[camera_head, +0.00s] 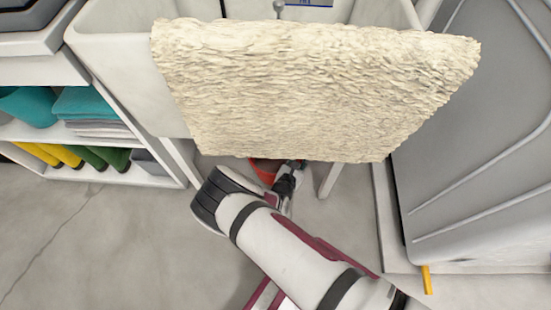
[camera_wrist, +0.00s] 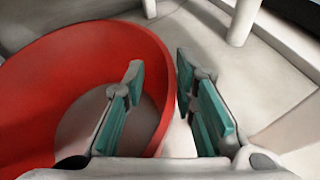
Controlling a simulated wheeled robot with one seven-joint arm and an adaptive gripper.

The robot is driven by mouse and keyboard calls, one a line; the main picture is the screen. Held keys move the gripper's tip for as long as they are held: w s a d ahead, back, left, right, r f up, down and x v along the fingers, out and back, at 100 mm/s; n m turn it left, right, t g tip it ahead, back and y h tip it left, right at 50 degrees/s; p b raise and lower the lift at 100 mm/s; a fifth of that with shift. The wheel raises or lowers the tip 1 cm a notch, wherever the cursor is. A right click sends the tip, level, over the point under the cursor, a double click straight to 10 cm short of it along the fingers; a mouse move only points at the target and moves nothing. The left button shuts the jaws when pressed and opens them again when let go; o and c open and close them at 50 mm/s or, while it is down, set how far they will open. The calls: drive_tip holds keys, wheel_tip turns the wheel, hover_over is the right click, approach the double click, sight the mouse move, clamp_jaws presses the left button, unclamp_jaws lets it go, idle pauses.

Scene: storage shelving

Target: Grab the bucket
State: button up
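The red bucket (camera_wrist: 95,48) fills the left half of the wrist view, and I look down into it. In the head view only a small red part of the bucket (camera_head: 262,173) shows below the hanging rug; the rest is hidden. My gripper (camera_wrist: 160,84) is open, with teal pads on its fingers. In the wrist view its left finger is over the inside of the bucket and its right finger is outside, with the rim between them. I cannot tell whether either finger touches the wall. In the head view my gripper (camera_head: 287,180) is at the rug's lower edge.
A shaggy cream rug (camera_head: 310,90) hangs over a white sink (camera_head: 120,75) above the bucket. White legs (camera_head: 330,180) stand beside it. A shelf (camera_head: 165,172) with teal items and boots is at left, a grey panel (camera_head: 480,130) at right. Floor (camera_head: 110,240) is clear at lower left.

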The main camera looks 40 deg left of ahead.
clamp_jaws()
drive_tip(key=shift+r, duration=0.15)
idle(0.4)
